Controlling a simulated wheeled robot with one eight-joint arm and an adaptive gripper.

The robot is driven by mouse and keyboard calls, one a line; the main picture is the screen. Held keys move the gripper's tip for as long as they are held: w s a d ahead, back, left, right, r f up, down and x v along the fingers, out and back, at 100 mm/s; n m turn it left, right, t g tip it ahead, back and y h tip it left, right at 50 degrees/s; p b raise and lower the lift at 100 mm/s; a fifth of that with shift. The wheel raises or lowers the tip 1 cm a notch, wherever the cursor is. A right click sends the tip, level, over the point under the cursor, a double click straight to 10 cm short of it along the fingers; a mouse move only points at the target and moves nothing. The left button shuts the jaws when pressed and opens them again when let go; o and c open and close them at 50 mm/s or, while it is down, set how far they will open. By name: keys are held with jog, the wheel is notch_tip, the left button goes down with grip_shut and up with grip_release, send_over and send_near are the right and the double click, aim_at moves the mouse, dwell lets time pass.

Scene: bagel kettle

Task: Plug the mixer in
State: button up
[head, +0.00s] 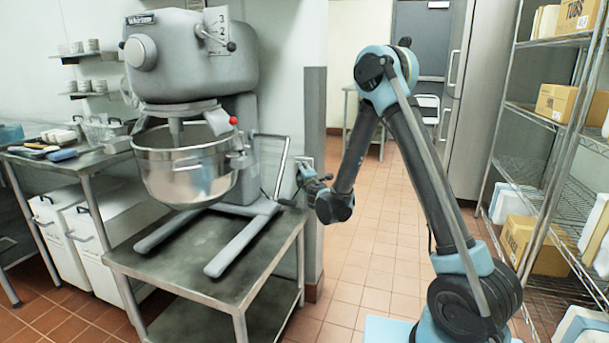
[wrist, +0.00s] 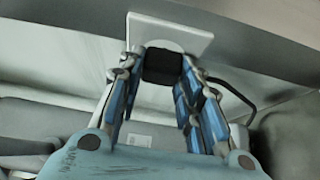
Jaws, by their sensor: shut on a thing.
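The grey mixer (head: 190,60) stands on a metal table at left, with a steel bowl (head: 185,170) under its head. My gripper (head: 307,177) is at the end of the wall beside the mixer. In the wrist view my gripper (wrist: 162,78) is shut on a black plug (wrist: 162,65). The plug is in front of the round socket in a white outlet plate (wrist: 190,36). It looks close against the socket, but I cannot tell whether it is inserted. A dark cord (wrist: 238,93) curves away at right. The plug's prongs are hidden.
The mixer's table (head: 165,265) is just left of my gripper. A wire shelf (head: 545,150) with cardboard boxes (head: 560,103) stands at right. A side counter (head: 85,160) with small items is at far left. Tiled floor lies open behind my arm.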

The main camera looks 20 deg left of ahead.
jog(key=shift+w, duration=0.1)
jog(key=o, duration=1.1)
jog(key=shift+c, duration=0.2)
jog(key=v, duration=0.7)
jog(key=shift+d, duration=0.15)
jog(key=shift+d, duration=0.1)
